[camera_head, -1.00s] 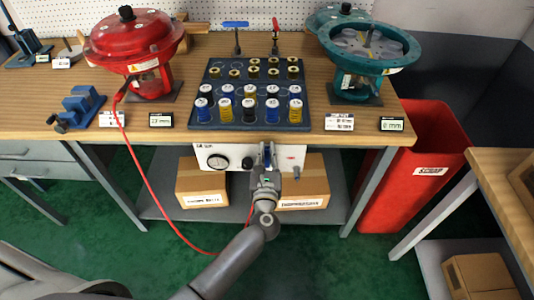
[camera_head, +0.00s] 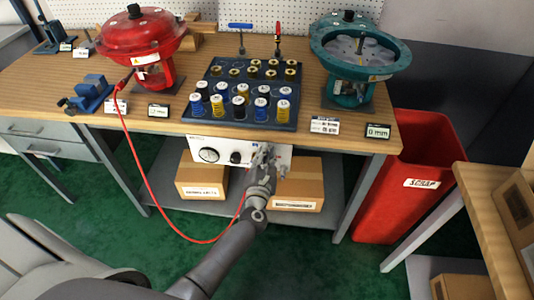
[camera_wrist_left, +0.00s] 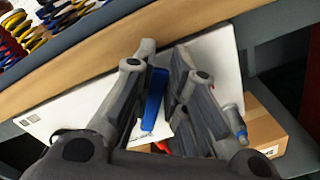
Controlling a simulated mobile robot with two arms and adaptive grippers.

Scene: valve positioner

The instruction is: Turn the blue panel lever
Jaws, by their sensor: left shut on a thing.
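The white panel (camera_head: 215,145) hangs under the bench's front edge, with a round gauge (camera_head: 208,155) and a black knob (camera_head: 235,158). My left gripper (camera_head: 265,153) is at the panel's right half. In the left wrist view, the blue lever (camera_wrist_left: 153,98) lies between the two fingers of my left gripper (camera_wrist_left: 163,60), and the gripper is shut on it. In the head view the gripper hides nearly all of the lever. My right gripper is in neither view.
A red actuator (camera_head: 140,40), a tray of springs (camera_head: 215,117) and a teal housing (camera_head: 350,88) stand on the bench. A red hose (camera_head: 140,170) hangs in front, left of my arm. Two cartons (camera_head: 300,185) sit below. A red scrap bin (camera_head: 390,200) is at right.

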